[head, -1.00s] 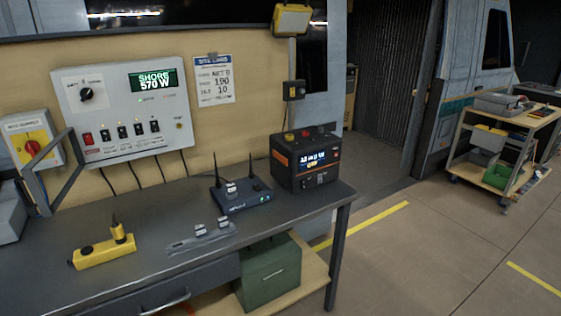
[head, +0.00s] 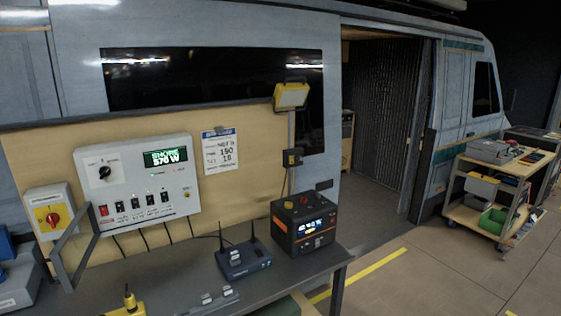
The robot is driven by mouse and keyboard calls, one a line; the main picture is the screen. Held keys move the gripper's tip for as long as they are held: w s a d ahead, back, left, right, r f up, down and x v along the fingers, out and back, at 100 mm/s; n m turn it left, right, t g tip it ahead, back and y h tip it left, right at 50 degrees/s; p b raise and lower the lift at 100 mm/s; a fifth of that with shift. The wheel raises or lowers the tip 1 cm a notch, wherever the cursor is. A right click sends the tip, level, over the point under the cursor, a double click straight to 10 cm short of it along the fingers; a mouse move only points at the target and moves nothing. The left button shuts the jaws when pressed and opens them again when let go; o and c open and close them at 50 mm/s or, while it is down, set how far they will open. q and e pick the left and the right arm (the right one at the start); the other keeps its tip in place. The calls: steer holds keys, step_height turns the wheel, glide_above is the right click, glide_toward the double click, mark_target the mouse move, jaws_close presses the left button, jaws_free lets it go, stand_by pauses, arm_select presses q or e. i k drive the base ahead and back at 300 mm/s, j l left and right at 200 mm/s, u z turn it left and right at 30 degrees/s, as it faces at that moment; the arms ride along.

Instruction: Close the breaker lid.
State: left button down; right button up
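A white wall panel (head: 142,176) hangs above the bench at the left, with a green display, a dial and a row of breaker switches (head: 136,204) along its lower part. The switches are uncovered. A grey frame (head: 69,240), which looks like the breaker lid, stands out from the panel's lower left side, swung open toward me. Its hinge is hard to make out. Neither of my grippers is in view.
A switch box (head: 50,213) with a red and yellow knob is partly behind the frame. The bench (head: 175,290) holds a router (head: 243,258), a black power unit (head: 303,224) and a yellow object (head: 128,305). A cart (head: 470,215) stands far right; floor between is clear.

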mark_target(69, 286)
steer(key=j, duration=1.05)
steer(key=i+j, duration=0.1)
steer(key=j, duration=1.95)
steer(key=k+l, duration=0.1)
steer(key=l, duration=0.15)
steer(key=i+l+z, duration=0.1)
steer(key=i+l, duration=0.05)
